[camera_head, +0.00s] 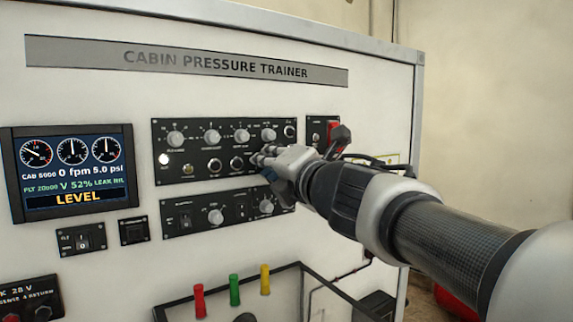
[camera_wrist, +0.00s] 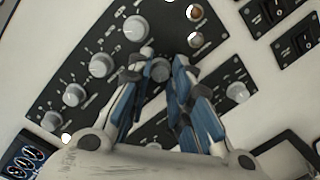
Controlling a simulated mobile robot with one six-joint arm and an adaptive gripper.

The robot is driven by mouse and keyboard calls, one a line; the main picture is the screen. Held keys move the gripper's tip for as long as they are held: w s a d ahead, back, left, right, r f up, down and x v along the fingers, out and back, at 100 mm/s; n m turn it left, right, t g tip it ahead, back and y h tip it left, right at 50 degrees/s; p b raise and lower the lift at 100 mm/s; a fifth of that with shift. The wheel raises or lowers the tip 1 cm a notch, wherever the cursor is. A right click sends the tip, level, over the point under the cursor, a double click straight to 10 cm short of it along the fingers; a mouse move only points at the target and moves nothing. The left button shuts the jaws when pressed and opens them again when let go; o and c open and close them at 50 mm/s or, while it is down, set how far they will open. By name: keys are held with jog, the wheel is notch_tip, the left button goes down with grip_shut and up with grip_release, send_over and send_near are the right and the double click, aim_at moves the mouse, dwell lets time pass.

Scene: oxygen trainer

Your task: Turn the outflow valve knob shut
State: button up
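My gripper (camera_head: 262,157) reaches in from the right to the lower right part of the black upper control panel (camera_head: 200,128). In the wrist view, my gripper's two fingers (camera_wrist: 163,58) are apart, with a round grey knob (camera_wrist: 160,71) between them. The knob nearly fills the gap; I cannot tell whether the fingers touch it. In the head view that knob is hidden by my gripper. The small labels are too blurred to tell which knob is the outflow valve knob. The display (camera_head: 72,170) reads 52% beside a V, and LEVEL.
Other grey knobs line the panel's upper row, such as one in the wrist view (camera_wrist: 136,28). A lower panel (camera_head: 200,209) carries more knobs and switches. A red guarded switch (camera_head: 332,127) is close above my wrist. Red, green and yellow handles (camera_head: 234,290) stick out below.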

jog(key=shift+o, duration=0.2)
jog(key=v, duration=1.2)
jog(key=shift+d, duration=0.1)
